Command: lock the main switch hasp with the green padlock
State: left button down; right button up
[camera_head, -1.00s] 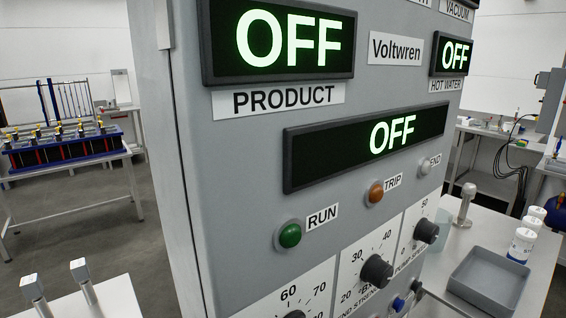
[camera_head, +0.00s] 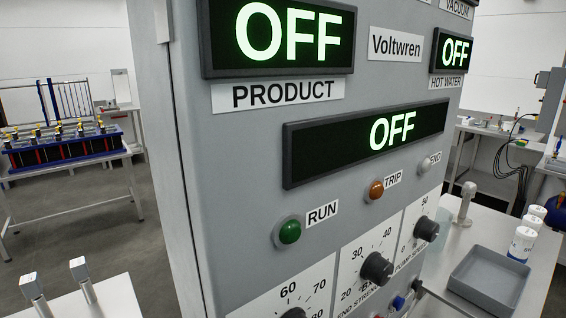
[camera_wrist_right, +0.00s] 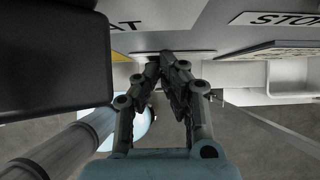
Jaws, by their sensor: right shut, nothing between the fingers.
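Neither the green padlock nor the main switch hasp can be made out in either view. The grey control cabinet (camera_head: 240,175) fills the middle of the head view, with several OFF displays. My right gripper (camera_wrist_right: 166,66) is shut and empty in the right wrist view. Its fingertips point at the edge of a grey labelled panel (camera_wrist_right: 200,38); whether they touch it I cannot tell. My left gripper is not in view.
A large dark block (camera_wrist_right: 55,60) and a grey cylinder (camera_wrist_right: 65,145) lie left of the right gripper. In the head view, a grey tray (camera_head: 488,278) and white containers (camera_head: 522,243) stand on a table at right. Dial knobs (camera_head: 376,267) stick out from the cabinet.

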dwell(0.3)
notch_tip(320, 180, up, 5)
jog(key=shift+r+p, duration=0.1)
jog(key=shift+p, duration=0.45)
